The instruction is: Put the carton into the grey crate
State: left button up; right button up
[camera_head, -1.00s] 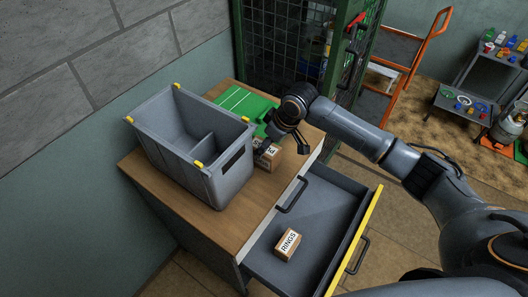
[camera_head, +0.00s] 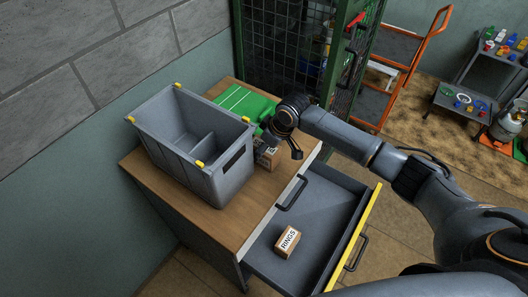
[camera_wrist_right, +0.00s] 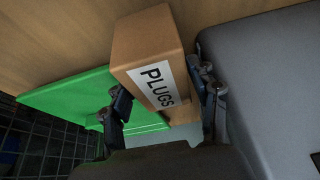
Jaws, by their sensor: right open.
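A brown carton labelled PLUGS (camera_wrist_right: 150,60) stands on the wooden cabinet top. In the head view this carton (camera_head: 266,159) is beside the grey crate's right side, partly hidden by my gripper. My right gripper (camera_head: 282,147) is over it, coming from the right. In the right wrist view my right gripper (camera_wrist_right: 158,80) is open, with one finger on each side of the carton; whether they touch it I cannot tell. The grey crate (camera_head: 222,176) has yellow corner clips and an inner divider, and looks empty. A second carton, labelled RINGS (camera_head: 287,242), lies in the open drawer. My left gripper is not in view.
A green mat (camera_head: 243,101) lies behind the carton on the cabinet top (camera_head: 236,218). The open drawer (camera_head: 324,206) juts out at the front, with a yellow edge. The crate wall (camera_wrist_right: 265,75) is close to one finger. A mesh cage (camera_head: 285,45) stands behind.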

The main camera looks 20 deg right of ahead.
jog(key=c, duration=1)
jog(key=shift+c, duration=1)
jog(key=shift+w+r, duration=0.1)
